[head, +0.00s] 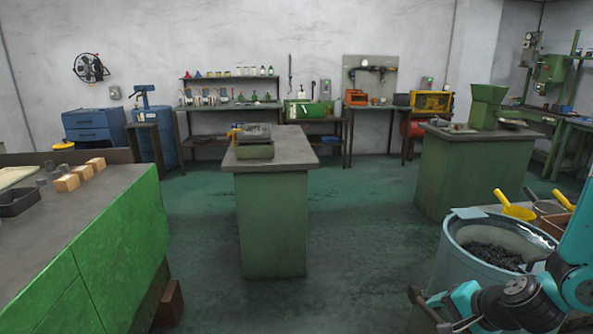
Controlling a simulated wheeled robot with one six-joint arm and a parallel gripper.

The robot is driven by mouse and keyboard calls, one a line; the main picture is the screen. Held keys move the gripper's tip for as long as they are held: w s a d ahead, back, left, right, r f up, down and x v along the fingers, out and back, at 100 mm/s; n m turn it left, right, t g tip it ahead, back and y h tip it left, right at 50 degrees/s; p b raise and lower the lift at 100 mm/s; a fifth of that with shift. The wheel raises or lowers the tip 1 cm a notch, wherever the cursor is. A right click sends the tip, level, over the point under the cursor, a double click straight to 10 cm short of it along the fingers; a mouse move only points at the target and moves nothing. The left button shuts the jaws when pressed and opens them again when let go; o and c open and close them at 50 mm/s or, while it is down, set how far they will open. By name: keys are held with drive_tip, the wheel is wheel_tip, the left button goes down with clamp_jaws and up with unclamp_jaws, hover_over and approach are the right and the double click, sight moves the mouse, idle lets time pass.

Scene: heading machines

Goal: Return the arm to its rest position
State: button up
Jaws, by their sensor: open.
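My arm, teal with black joints, shows at the lower right corner, in front of a light blue-grey drum (455,262). It is bent, with its end turned to the left. My gripper (428,309) is at the bottom edge, left of the wrist and low beside the drum. Its fingers are apart, and I see nothing between them. Part of the arm is cut off by the right and bottom edges.
The drum holds dark small pieces. Scoops with yellow handles (515,207) lie behind it. A green bench (115,235) with wooden blocks (80,176) is at left. A green pedestal (270,220) stands mid-room. The floor (350,255) between pedestal and drum is clear.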

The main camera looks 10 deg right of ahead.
drive_tip(key=s+a+r+n+g+y, duration=0.2)
drive_tip(key=a+r+n, duration=0.45)
drive_tip(key=a, duration=0.25)
drive_tip(key=s+a+r+n+g+y, duration=0.1)
drive_tip(key=s+a+r+n+g, duration=0.15)
drive_tip(key=a+r+n, duration=0.45)
drive_tip(key=s+a+r+n+g, duration=0.1)
drive_tip(key=s+a+r+n, duration=0.2)
drive_tip(key=s, duration=0.3)
drive_tip(key=s+a+r+n+g+h, duration=0.1)
drive_tip(key=s+a+r+n+g, duration=0.1)
drive_tip(key=s+r, duration=0.3)
drive_tip(key=shift+s+a+r+n+h, duration=0.25)
drive_tip(key=shift+s+a+n, duration=0.2)
drive_tip(key=shift+s+n, duration=0.25)
drive_tip(key=shift+w, duration=0.1)
